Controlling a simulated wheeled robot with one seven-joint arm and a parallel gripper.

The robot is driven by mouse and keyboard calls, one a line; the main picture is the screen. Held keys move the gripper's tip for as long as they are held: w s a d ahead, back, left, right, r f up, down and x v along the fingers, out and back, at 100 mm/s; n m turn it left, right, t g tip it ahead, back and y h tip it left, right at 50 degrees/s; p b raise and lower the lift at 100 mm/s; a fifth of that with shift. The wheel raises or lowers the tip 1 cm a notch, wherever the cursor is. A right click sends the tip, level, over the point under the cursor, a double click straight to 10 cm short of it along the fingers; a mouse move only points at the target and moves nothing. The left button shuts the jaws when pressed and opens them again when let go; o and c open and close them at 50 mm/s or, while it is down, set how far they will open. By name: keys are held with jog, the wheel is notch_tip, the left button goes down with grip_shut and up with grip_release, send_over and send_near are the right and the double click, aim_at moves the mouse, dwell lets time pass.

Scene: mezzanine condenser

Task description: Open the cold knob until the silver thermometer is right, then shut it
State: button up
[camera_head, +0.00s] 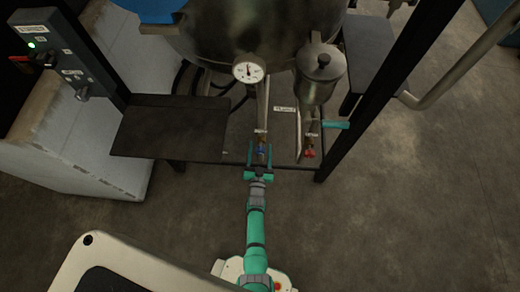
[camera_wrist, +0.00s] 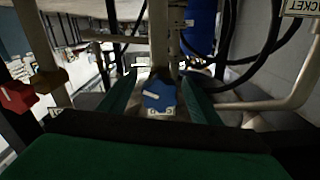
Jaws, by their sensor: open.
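The cold knob (camera_head: 261,151) is a small blue knob on a pipe below the vessel. In the wrist view the blue knob (camera_wrist: 157,95) sits between my two green fingers, with a pale pointer line on it and a label just below. My gripper (camera_head: 260,172) is open around the knob; whether a finger touches it I cannot tell. The silver thermometer (camera_head: 248,69) is a round white dial with a silver rim on the vessel front. Its needle points roughly upward, but its numbers are too small to read.
A red knob (camera_head: 309,153) is right of the blue one; it also shows in the wrist view (camera_wrist: 17,96). A teal handle (camera_head: 335,125) juts out nearby. A dark shelf (camera_head: 172,132) is at left, a black post (camera_head: 378,90) at right. Open floor (camera_head: 430,210) lies at right.

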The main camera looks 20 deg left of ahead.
jog(key=c, duration=1)
jog(key=shift+w, duration=0.1)
jog(key=shift+c, duration=0.2)
jog(key=shift+m, duration=0.3)
jog(key=m, duration=0.6)
jog(key=shift+s+a, duration=0.15)
jog(key=shift+s, duration=0.1)
jog(key=m, duration=0.4)
jog(key=shift+r+m, duration=0.1)
jog(key=shift+m, duration=1.1)
jog(key=shift+w, duration=0.1)
